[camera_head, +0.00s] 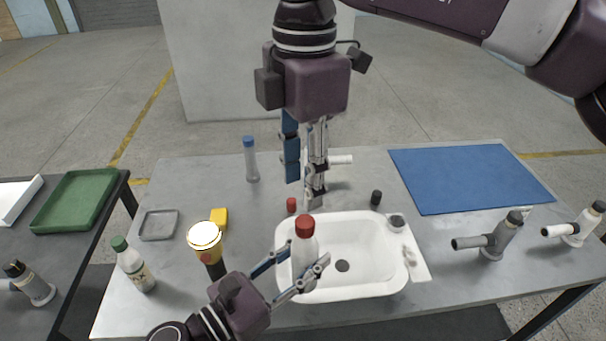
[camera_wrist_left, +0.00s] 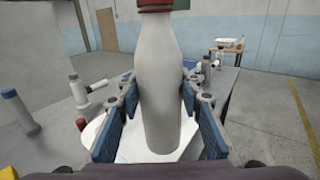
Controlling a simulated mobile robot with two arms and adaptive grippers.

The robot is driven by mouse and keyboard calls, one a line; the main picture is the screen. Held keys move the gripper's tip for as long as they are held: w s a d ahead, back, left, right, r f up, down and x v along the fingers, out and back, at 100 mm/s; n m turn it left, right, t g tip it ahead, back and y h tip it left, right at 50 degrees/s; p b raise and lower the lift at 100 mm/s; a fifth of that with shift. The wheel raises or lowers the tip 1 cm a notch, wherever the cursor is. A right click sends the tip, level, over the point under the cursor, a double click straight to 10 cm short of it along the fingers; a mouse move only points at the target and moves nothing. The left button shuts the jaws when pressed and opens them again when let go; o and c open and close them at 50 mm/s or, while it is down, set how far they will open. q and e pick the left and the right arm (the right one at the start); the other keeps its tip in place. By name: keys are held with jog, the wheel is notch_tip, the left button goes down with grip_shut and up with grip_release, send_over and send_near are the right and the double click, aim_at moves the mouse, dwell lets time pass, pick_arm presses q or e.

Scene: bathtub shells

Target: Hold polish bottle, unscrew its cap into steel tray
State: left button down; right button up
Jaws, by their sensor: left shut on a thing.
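A white bottle with a red cap (camera_head: 304,253), which I take to be the polish bottle, stands upright over the near left side of the white basin. My left gripper (camera_head: 300,278) is shut around its body; the left wrist view shows the bottle (camera_wrist_left: 160,85) between the blue finger pads. The red cap (camera_head: 305,223) sits on the bottle's top. My right gripper (camera_head: 304,192) points down, apart from the cap, above and behind it. Its fingers are seen nearly side-on, so their gap is unclear. The small grey steel tray (camera_head: 158,236) lies empty at the table's left.
The white basin (camera_head: 375,285) fills the middle front. A torch (camera_head: 206,240), a yellow block (camera_head: 220,215) and a green-capped bottle (camera_head: 134,266) stand left. A loose red cap (camera_head: 291,205) and a black cap (camera_head: 376,197) lie behind the basin. A blue mat (camera_head: 470,178) lies back right.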

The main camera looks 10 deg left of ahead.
aim_at(304, 221)
jog(key=shift+d+f, duration=0.15)
jog(key=shift+f, duration=0.1)
notch_tip(304, 221, down, 7)
jog(key=shift+f, duration=0.2)
jog(key=shift+c, duration=0.4)
